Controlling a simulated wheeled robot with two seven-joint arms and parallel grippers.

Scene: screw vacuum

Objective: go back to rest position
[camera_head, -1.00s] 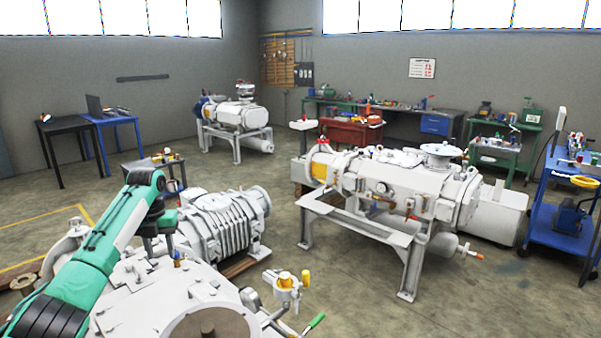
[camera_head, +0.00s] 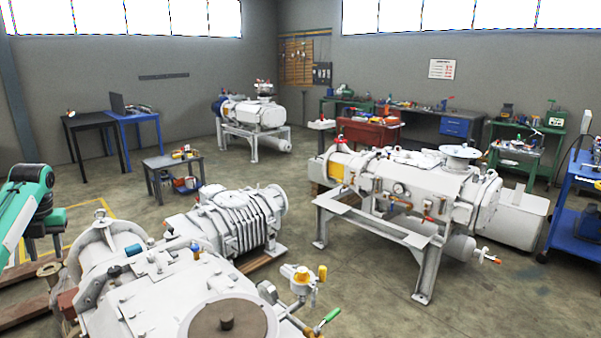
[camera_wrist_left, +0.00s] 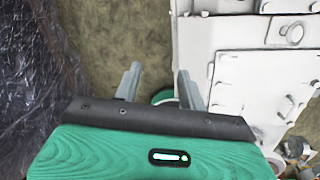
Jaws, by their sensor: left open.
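My left arm, green and white, comes in at the left edge of the head view. Its dark left gripper (camera_head: 48,222) hangs at the far left, beside the large white vacuum pump (camera_head: 165,300) in the foreground and apart from it. The left wrist view shows the two grey fingers (camera_wrist_left: 158,82) spread apart, with nothing held between them. Beyond them lie bare floor and the white machine casing (camera_wrist_left: 230,70) at the right. A round green-rimmed thing, partly hidden, shows low between the fingers. My right gripper is in neither view.
A ribbed white pump (camera_head: 240,220) lies behind the foreground pump. Another pump on a stand (camera_head: 400,190) is at right. A small grey table (camera_head: 172,162) stands behind. Dark plastic sheeting (camera_wrist_left: 35,80) fills the wrist view's left. Floor between the pumps is clear.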

